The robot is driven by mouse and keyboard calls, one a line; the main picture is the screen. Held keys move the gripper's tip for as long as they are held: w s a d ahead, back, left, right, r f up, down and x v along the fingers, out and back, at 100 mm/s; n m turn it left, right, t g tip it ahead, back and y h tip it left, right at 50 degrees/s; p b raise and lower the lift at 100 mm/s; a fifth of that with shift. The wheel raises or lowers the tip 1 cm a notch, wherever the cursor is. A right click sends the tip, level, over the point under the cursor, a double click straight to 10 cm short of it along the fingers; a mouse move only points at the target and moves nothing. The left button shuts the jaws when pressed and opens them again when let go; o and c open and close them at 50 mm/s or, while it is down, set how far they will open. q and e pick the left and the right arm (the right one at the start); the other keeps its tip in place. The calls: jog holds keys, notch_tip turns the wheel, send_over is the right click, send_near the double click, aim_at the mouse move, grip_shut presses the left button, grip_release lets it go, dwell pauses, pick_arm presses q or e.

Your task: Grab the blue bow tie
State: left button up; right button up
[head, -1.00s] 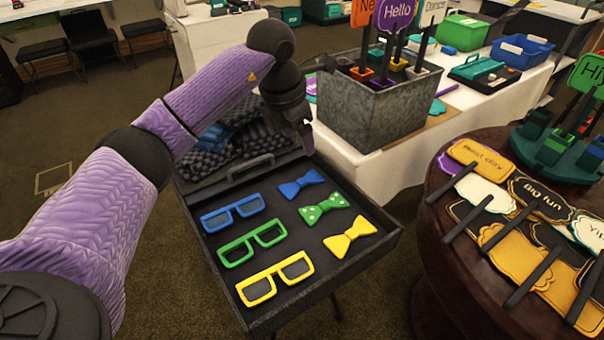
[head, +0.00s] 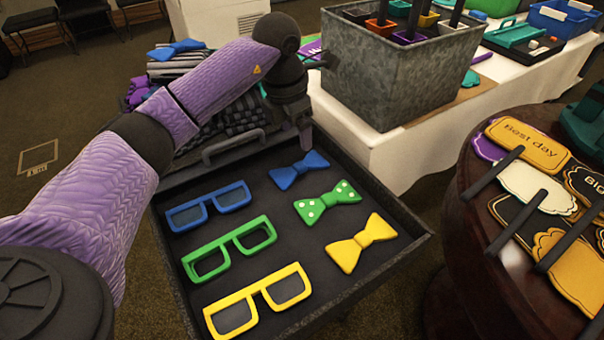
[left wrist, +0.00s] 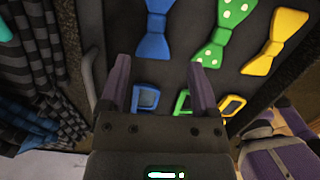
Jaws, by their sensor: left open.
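A blue bow tie (head: 299,170) lies flat in the open dark drawer (head: 395,262), at the back of a column above a green polka-dot bow tie (head: 327,202) and a yellow bow tie (head: 361,242). My left gripper (head: 304,132) is above the drawer's back edge, just behind the blue bow tie, pointing down. In the left wrist view the two fingers (left wrist: 159,72) are spread and empty, and the blue bow tie (left wrist: 155,32) lies beyond their tips, untouched. My right gripper is not seen in the head view.
Blue glasses (head: 208,206), green glasses (head: 229,249) and yellow glasses (head: 258,301) lie left of the bow ties. Another blue bow tie (head: 174,49) rests on folded fabric behind the drawer. A metal bin (head: 390,85) stands close behind right; a round table (head: 480,215) is at right.

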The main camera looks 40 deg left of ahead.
aim_at(299, 165)
pick_arm(q)
jog(key=f+b, duration=0.2)
jog(key=f, duration=0.1)
jog(key=f+b, duration=0.2)
jog(key=f, duration=0.1)
jog(key=w+f+b, duration=0.1)
jog(key=f, duration=0.2)
jog(key=shift+w+f+b, duration=0.1)
jog(key=shift+f+b, duration=0.15)
jog(key=shift+b, duration=0.15)
jog(key=shift+r, duration=0.3)
grip_shut()
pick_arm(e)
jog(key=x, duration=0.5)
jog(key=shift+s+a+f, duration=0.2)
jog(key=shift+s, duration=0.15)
